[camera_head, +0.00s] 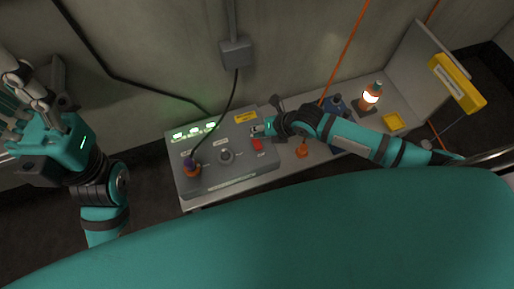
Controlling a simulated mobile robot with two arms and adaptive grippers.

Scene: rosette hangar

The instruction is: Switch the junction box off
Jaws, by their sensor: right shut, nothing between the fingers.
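The junction box that shows best is a grey sloped box (215,183) on the bench, with green lit displays (194,131), a round knob (226,156), a red control (257,145) and a yellow label (245,117). A smaller grey box (236,52) is fixed on the wall above it. I cannot tell which one the task names. My right gripper (257,130) is shut and empty, over the right part of the sloped box, close to the red control; contact cannot be told.
A black cable runs from the wall box to a purple and orange plug (190,168) on the sloped box. An orange cable crosses behind.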

